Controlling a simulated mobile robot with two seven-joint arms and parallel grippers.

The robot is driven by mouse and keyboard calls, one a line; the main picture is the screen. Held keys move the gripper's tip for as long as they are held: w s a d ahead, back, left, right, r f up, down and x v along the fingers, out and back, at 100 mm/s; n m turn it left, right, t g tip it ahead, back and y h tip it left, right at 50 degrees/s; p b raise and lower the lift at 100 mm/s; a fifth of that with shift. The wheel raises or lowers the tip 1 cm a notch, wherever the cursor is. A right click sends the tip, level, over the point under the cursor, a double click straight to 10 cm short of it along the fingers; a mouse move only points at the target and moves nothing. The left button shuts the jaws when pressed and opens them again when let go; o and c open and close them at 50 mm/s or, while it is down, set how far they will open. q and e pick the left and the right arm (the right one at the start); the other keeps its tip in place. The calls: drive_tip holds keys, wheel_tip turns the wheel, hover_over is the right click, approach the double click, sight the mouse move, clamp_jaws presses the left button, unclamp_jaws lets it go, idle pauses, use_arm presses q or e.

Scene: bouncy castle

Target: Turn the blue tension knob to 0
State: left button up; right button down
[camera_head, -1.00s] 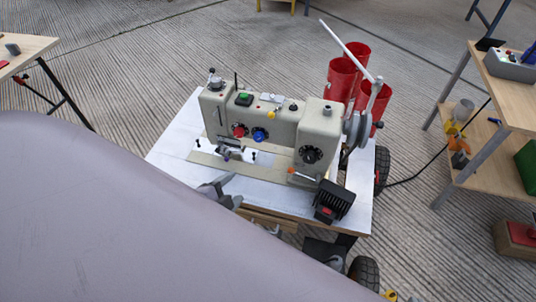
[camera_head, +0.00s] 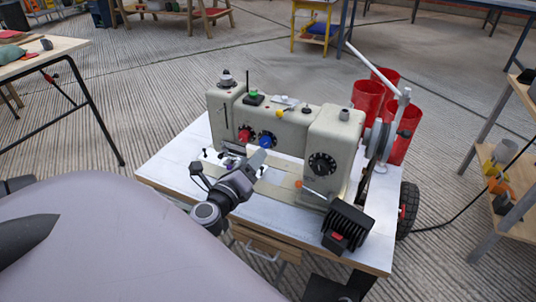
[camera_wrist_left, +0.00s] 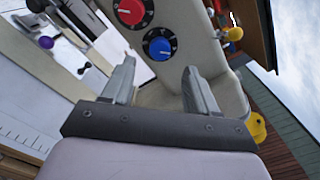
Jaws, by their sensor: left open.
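The blue tension knob (camera_head: 267,140) is on the front of the beige sewing machine (camera_head: 285,127), on a black dial beside the red knob (camera_head: 245,135). In the left wrist view the blue knob (camera_wrist_left: 161,48) has a pale pointer line, and its dial numbers are too small to read. My left gripper (camera_head: 262,158) is in front of the machine, just below the blue knob. In the left wrist view my gripper (camera_wrist_left: 157,72) is open and empty, and the knob shows beyond the fingertips, apart from them. My right gripper is not in view.
The machine stands on a white-topped wheeled table (camera_head: 160,172). A black dial (camera_head: 322,164) and an orange-tipped lever (camera_head: 308,187) are to the right. A black box with a red switch (camera_head: 345,228) sits at the front right corner. Red cylinders (camera_head: 368,98) stand behind.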

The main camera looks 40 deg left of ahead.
sight(263, 144)
use_arm(q)
drive_tip(key=shift+x, duration=3.45)
drive_tip(key=shift+c, duration=0.3)
drive_tip(key=c, duration=1)
